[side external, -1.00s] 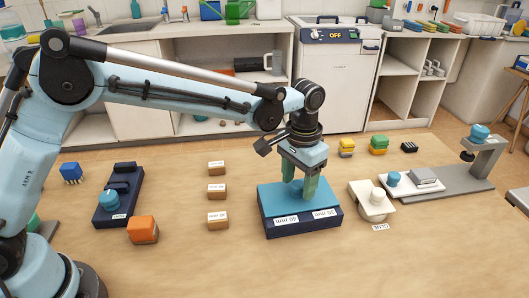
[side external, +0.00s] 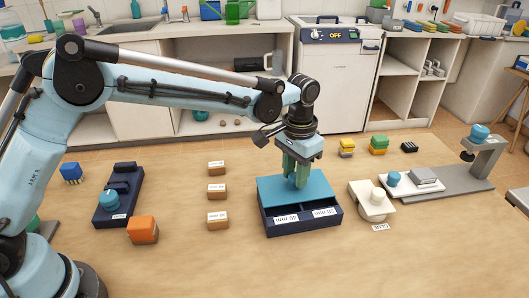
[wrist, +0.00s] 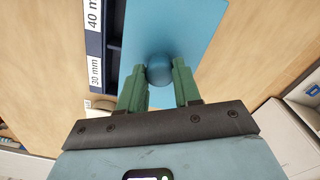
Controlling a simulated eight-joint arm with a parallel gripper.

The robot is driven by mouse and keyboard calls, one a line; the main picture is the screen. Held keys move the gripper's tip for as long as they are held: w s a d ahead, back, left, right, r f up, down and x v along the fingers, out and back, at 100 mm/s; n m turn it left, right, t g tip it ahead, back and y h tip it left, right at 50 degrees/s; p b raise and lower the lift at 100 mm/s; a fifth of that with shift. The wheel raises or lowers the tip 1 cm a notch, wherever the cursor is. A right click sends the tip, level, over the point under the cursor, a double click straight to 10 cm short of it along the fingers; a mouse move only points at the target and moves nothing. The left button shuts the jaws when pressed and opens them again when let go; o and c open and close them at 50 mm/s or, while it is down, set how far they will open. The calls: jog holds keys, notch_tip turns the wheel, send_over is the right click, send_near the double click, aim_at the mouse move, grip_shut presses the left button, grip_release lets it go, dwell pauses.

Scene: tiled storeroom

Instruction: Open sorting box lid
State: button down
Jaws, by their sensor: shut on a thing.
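The sorting box (side external: 270,225) is dark navy, with "40 mm" and "30 mm" labels along its front. Its flat blue lid (side external: 275,187) sits back from the front edge, and a dark strip of the box shows in front of it. My gripper (side external: 299,184) points down with its green fingers shut on the lid's knob. In the wrist view the round blue knob (wrist: 159,70) is between the two fingers, on the lid (wrist: 200,30). The dark box edge (wrist: 111,45) with its labels shows left of the lid there. I cannot tell whether the lid still touches the box.
Small brown labelled blocks (side external: 217,191) stand left of the box, with an orange block (side external: 143,229) nearer the front. A cream holder (side external: 371,203) stands close on the right. Yellow and green blocks (side external: 378,145) are behind. The front table area is clear.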

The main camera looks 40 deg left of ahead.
jog(key=w+a, duration=0.4)
jog(key=a, duration=0.1)
jog(key=shift+w+a, duration=0.2)
jog(key=shift+w, duration=0.15)
jog(key=c, duration=0.8)
grip_release()
jog(key=shift+r, duration=0.1)
notch_tip(320, 180, up, 12)
jog(key=shift+s, duration=0.1)
